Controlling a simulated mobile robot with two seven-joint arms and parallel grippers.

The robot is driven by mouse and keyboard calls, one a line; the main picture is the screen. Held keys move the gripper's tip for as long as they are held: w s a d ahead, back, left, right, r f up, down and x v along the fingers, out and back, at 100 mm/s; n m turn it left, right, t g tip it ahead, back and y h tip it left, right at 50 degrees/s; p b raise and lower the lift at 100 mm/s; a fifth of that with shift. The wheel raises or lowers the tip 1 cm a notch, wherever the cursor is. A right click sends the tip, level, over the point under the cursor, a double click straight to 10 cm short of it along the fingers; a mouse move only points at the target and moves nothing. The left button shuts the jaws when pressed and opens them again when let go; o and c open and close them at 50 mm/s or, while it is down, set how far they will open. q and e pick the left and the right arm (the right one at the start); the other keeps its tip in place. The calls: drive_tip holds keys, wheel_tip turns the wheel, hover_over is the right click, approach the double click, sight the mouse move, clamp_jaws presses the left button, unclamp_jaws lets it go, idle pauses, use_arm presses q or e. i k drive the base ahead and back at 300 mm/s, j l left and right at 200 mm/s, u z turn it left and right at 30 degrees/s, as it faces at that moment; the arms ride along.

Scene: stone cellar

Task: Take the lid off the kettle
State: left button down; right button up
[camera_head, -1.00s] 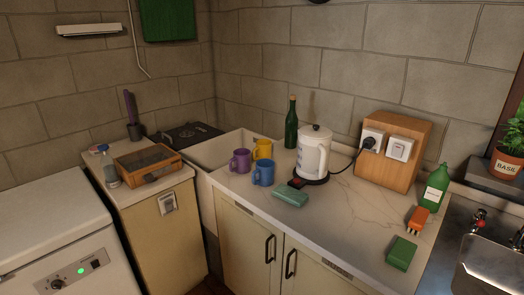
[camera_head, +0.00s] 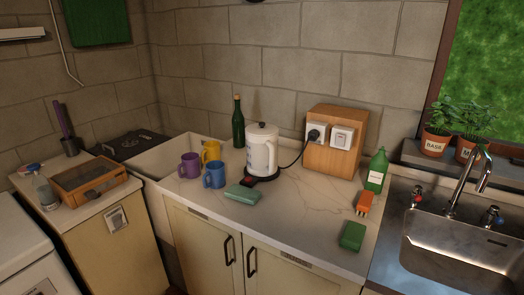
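The white kettle (camera_head: 262,154) stands upright on its dark base (camera_head: 262,175) on the marble counter, in the middle of the head view. Its lid (camera_head: 262,128), with a dark knob on top, sits on the kettle. A cord runs from the base to a socket on the wooden box. Neither of my grippers is in view.
Purple (camera_head: 190,165), yellow (camera_head: 211,151) and blue (camera_head: 214,174) mugs stand left of the kettle, with a dark green bottle (camera_head: 238,123) behind. A teal case (camera_head: 242,194) lies in front. The wooden socket box (camera_head: 325,156) stands right. A metal sink (camera_head: 455,240) is far right.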

sight(261, 129)
drive_tip(key=j+z, duration=0.1)
drive_tip(key=z, duration=1)
drive_tip(key=j+z, duration=0.85)
drive_tip(key=k+j+z, duration=0.2)
drive_tip(key=j, duration=0.2)
drive_tip(key=j+z, duration=0.15)
drive_tip(key=j, duration=0.25)
drive_tip(key=k, duration=0.05)
